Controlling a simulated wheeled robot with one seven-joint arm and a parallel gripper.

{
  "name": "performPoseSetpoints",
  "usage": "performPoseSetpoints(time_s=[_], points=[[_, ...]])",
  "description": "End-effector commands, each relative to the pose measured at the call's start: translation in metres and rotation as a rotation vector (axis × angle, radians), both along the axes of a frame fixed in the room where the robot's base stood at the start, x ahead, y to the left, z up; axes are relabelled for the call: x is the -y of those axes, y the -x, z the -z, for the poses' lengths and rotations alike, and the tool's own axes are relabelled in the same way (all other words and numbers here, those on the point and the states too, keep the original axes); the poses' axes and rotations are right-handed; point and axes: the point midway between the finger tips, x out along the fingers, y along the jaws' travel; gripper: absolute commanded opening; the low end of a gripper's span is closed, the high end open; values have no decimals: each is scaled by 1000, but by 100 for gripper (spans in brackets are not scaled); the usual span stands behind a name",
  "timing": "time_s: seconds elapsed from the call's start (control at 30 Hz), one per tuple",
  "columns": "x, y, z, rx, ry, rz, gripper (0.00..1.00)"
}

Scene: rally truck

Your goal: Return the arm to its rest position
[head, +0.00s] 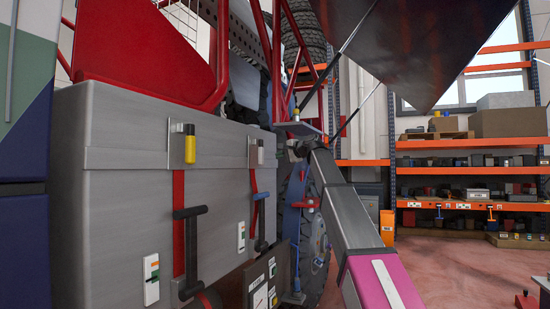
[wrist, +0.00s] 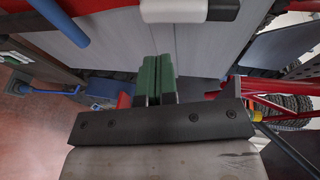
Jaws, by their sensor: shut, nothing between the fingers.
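My gripper (wrist: 156,80) shows in the wrist view. Its two green fingers are together, with nothing between them. They point toward a grey metal panel (wrist: 215,45) and are apart from the black-and-white fitting (wrist: 188,9) at the top edge. In the head view a jointed grey and magenta arm (head: 345,215) rises from the lower right toward the truck. I cannot make out the gripper's fingers there.
A grey metal box (head: 120,130) with latches and black handles (head: 190,250) fills the left. A red tube frame (head: 222,50) and tyres (head: 303,25) stand behind. A dark panel (head: 420,40) overhangs at upper right. Orange shelves (head: 470,170) are farther back; floor (head: 450,270) shows at right.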

Motion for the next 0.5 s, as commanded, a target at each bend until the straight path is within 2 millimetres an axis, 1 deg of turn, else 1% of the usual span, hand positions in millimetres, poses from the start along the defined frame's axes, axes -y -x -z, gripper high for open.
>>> performPoseSetpoints(time_s=[0.03,0.2,0.4,0.5], points=[[10,10,1,0,1,1,0],[37,30,-4,0,0,1,0],[58,45,-6,-1,1,0,0],[63,48,-7,-1,1,-1,0]])
